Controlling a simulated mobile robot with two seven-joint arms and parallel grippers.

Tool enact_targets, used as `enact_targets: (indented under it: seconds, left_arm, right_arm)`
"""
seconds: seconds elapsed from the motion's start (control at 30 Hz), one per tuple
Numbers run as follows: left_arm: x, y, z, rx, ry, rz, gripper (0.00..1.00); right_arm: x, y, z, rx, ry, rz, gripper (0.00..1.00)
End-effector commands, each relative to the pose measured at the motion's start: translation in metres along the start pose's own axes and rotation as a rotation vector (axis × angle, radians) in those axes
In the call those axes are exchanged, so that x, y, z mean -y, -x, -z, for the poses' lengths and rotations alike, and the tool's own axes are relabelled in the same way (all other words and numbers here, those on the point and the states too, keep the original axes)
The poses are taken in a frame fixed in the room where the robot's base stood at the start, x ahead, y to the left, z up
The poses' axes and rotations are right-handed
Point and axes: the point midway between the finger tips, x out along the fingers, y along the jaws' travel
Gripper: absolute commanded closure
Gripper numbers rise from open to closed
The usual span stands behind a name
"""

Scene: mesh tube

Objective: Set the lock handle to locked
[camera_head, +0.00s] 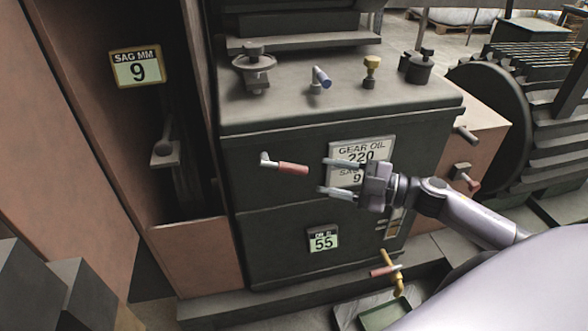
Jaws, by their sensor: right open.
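A small lever handle with a red grip (293,168) sits on the front of the dark green cabinet (285,225). It points right from a pale metal pivot and lies nearly level. My right gripper (325,177) is open and empty, just right of the red grip, with its two fingers pointing left toward it. A gap shows between the fingertips and the grip. Other red-gripped handles show too: one at the lower right (384,270) on a brass valve, and one on the far right box (471,182). No label shows which is the lock handle. My left gripper is not in view.
A "GEAR OIL 220" plate (364,150) is partly behind my right gripper. A "55" display (323,240) is below. Several knobs and valves, including a blue-handled one (321,76), stand on the cabinet's top. A large dark wheel (490,128) is at right.

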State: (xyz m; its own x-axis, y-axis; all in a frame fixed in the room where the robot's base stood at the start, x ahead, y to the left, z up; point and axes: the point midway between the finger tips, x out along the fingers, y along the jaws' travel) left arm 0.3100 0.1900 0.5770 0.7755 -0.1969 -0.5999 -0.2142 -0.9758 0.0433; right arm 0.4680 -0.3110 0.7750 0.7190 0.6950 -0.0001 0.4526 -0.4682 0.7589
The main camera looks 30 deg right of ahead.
Motion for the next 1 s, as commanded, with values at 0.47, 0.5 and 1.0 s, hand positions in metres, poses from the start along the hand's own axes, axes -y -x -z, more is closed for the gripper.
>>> enact_targets:
  seconds: [0.47,0.5,1.0]
  left_arm:
    - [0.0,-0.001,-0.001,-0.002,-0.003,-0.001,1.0]
    - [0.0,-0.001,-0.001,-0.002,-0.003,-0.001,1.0]
    - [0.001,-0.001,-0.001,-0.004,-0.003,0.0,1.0]
  right_arm:
    - [-0.001,-0.05,0.0,-0.001,0.001,-0.003,0.52]
    - [-0.001,-0.054,0.0,-0.001,-0.002,-0.003,0.52]
    - [0.0,-0.07,0.0,0.001,-0.002,-0.001,0.52]
